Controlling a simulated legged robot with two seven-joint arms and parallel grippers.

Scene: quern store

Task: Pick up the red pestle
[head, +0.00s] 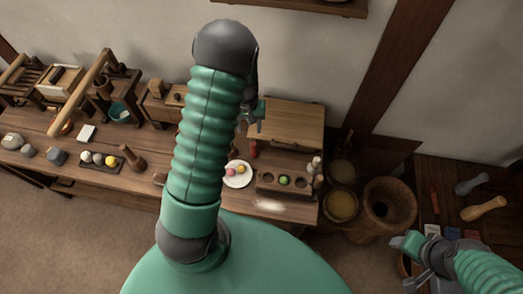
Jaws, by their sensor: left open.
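The red pestle (253,149) is a small upright red shape on the wooden table, behind the white plate and in front of the wooden box. My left gripper (254,122) is open and empty, a little above the pestle in the picture; I cannot tell the height gap between them. My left arm hides part of this gripper and much of the table's middle. My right gripper (412,268) is at the lower right, away from the table; its jaws are too unclear to read.
A white plate (238,182) with small coloured balls and a wooden holder (268,184) with round hollows stand near the pestle. A wooden box (286,126) stands behind it. A large wooden mortar (388,206) and baskets (342,205) stand right of the table (75,166).

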